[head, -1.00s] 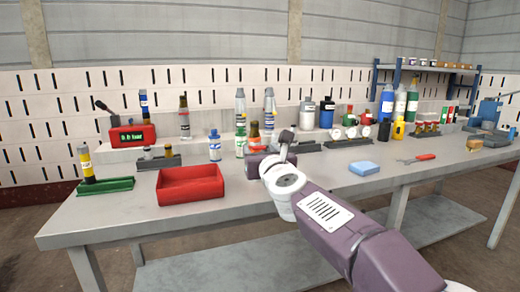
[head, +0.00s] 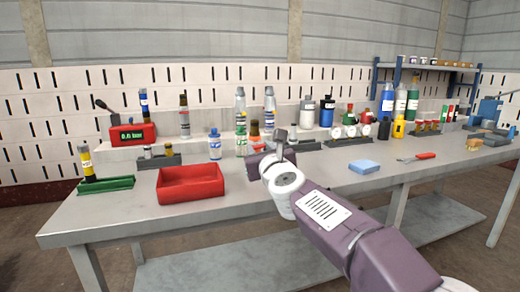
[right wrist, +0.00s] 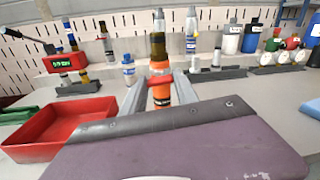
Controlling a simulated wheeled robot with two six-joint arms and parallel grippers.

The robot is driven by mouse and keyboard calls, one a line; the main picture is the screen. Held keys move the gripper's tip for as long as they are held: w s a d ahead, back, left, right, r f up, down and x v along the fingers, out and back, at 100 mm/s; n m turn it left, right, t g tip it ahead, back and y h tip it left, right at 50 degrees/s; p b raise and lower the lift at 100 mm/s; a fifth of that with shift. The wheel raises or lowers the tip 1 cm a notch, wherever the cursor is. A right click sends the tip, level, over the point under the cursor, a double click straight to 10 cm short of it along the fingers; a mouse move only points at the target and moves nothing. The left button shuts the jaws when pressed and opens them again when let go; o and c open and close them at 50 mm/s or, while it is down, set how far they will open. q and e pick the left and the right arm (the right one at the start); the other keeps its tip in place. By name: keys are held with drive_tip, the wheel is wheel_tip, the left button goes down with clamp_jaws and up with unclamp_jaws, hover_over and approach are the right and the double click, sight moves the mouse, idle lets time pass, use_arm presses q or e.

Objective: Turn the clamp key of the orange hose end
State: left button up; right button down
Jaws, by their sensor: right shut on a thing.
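The orange hose end (right wrist: 159,96) stands upright in the right wrist view, an orange cylinder with a dark band, in front of a brown-topped cylinder. My right gripper (right wrist: 161,84) has a grey finger on each side of it and is shut on it. I cannot make out the clamp key apart from the orange body. My left gripper is not in view.
A red open tray (head: 190,184) lies just left of my right gripper. A blue sponge (head: 364,167) and a red-handled tool (head: 424,156) lie to the right. Bottles and a grey ledge stand close behind.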

drive_tip(key=n, duration=0.4)
drive_tip(key=shift+n+p, duration=0.3)
drive_tip(key=shift+p, duration=0.05)
drive_tip(key=n+p, duration=0.1)
drive_tip(key=n, duration=0.3)
drive_tip(key=shift+n, duration=0.3)
drive_tip(key=n+p, duration=0.1)
drive_tip(key=n, duration=0.3)
drive_tip(key=shift+n, duration=0.3)
drive_tip(key=n+p, duration=0.1)
drive_tip(key=n, duration=0.2)
drive_tip(key=shift+r+n+p, duration=0.1)
drive_tip(key=shift+n+p, duration=0.2)
drive_tip(key=n+p, duration=0.1)
drive_tip(key=n, duration=0.2)
drive_tip(key=shift+n+p, duration=0.3)
drive_tip(key=shift+p, duration=0.1)
drive_tip(key=n+p, duration=0.2)
drive_tip(key=n, duration=0.1)
drive_tip(key=shift+n, duration=0.3)
drive_tip(key=n+p, duration=0.2)
drive_tip(key=n, duration=0.2)
drive_tip(key=shift+p, duration=0.4)
drive_tip(key=shift+n+p, duration=0.7)
drive_tip(key=shift+n, duration=0.7)
